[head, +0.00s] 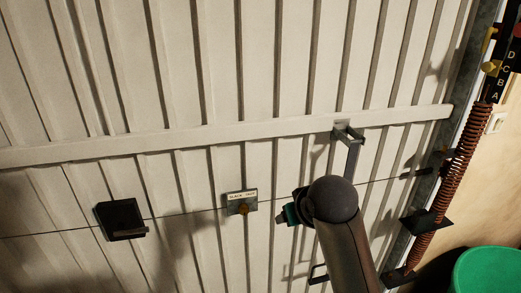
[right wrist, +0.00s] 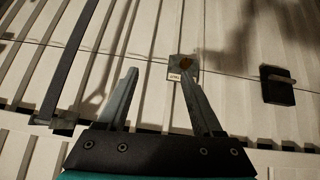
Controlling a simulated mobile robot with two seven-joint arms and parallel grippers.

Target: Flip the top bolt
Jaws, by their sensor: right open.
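The ribbed, cream-coloured tilt door fills most of the head view. A small metal lock plate (head: 240,202) with a printed label and a brass-coloured centre sits on it; it also shows in the right wrist view (right wrist: 183,68). Yellow-tipped fittings (head: 490,67) show at the upper right edge; I cannot tell which part is the top bolt. My right gripper (right wrist: 160,82) is open and empty, its right fingertip overlapping the plate in the wrist view; contact is unclear. In the head view my wrist hides most of it. My left gripper is not in view.
A metal bracket (head: 350,145) projects from the door's cross rail (head: 230,132) above my right arm. A black box (head: 122,220) is at the left on a thin cable. A rusty spring (head: 455,170) runs along the right frame, and a green bin (head: 488,272) stands at lower right.

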